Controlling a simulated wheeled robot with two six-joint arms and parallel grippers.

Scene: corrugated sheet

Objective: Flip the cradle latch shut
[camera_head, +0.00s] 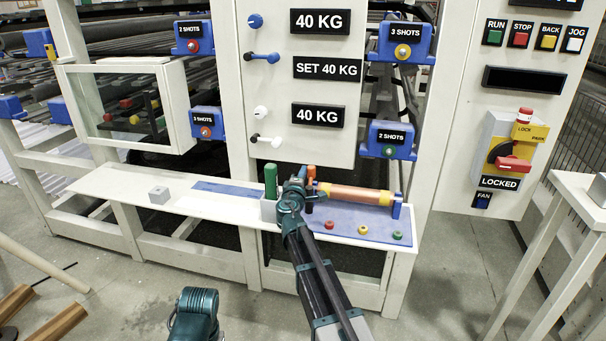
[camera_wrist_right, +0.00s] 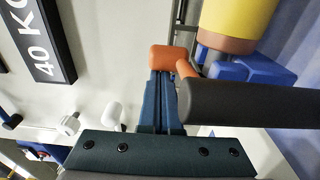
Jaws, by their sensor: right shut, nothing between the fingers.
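The cradle is blue, with an end bracket (camera_head: 396,206) at the right of the white shelf and a blue block (camera_wrist_right: 250,68) in the wrist view. A copper-coloured roll (camera_head: 355,194) lies in it. The orange latch (camera_head: 311,173) stands at the roll's left end, and its orange tip (camera_wrist_right: 172,58) shows large in the wrist view. My right gripper (camera_head: 297,183) is shut and empty at the latch; its fingertips (camera_wrist_right: 163,78) are right by the orange tip, and contact is unclear. A teal part of my left arm shows at the bottom, without its fingers.
A green upright cylinder (camera_head: 270,180) stands left of my right gripper. Red, yellow and green rings (camera_head: 362,229) lie along the shelf front. A grey block (camera_head: 159,195) sits on the left shelf. A white panel (camera_head: 300,85) rises behind.

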